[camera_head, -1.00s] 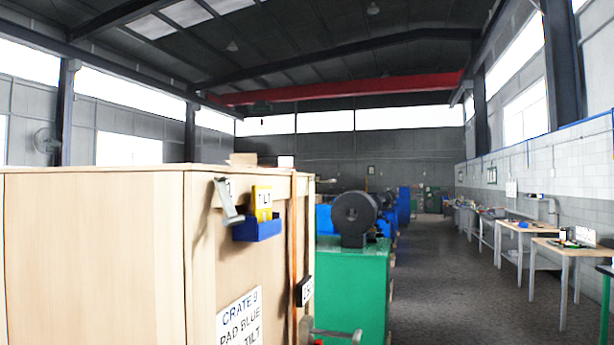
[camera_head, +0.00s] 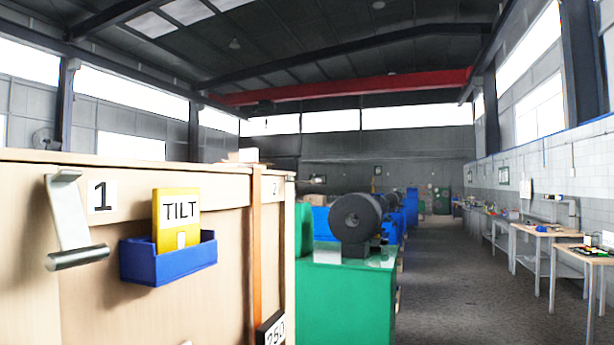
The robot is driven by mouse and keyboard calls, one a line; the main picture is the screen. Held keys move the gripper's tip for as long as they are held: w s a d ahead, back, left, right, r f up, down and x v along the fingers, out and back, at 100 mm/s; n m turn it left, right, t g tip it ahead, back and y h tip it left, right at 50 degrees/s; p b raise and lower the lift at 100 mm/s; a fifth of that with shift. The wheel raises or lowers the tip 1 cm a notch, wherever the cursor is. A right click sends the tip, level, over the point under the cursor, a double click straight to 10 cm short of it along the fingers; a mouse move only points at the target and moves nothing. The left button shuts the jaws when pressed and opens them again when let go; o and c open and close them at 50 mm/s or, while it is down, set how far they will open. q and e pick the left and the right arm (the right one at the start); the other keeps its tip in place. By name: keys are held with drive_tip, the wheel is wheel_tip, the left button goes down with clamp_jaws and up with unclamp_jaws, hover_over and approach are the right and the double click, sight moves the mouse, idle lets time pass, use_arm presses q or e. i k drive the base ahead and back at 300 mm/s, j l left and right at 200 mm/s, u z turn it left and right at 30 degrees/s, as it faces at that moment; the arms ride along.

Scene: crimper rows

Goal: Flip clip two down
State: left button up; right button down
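A large pale wooden crate (camera_head: 110,315) fills the left of the view, with its near face turned to the right. A metal clip with a cylindrical handle (camera_head: 72,225) hangs on that face beside a label reading 1 (camera_head: 101,196). A label partly showing a 2 (camera_head: 276,188) is further right, past a vertical orange-brown strap (camera_head: 257,245). No clip can be made out clearly beside the 2. Neither of my grippers is in view.
A blue holder (camera_head: 168,262) with a yellow TILT card (camera_head: 177,215) juts from the crate. A dark tag reading 250 (camera_head: 271,329) is at the strap's foot. A green machine (camera_head: 345,300) stands behind. An open aisle (camera_head: 445,285) runs between it and workbenches (camera_head: 540,232) at right.

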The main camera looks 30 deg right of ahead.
sight(313, 182)
drive_tip(key=i+l, duration=0.2)
drive_tip(key=l, duration=0.15)
drive_tip(key=i+l, duration=0.15)
drive_tip(key=l, duration=0.15)
drive_tip(key=i+l, duration=0.2)
drive_tip(key=l, duration=0.15)
drive_tip(key=i+l, duration=0.15)
drive_tip(key=l, duration=0.15)
drive_tip(key=u, duration=0.05)
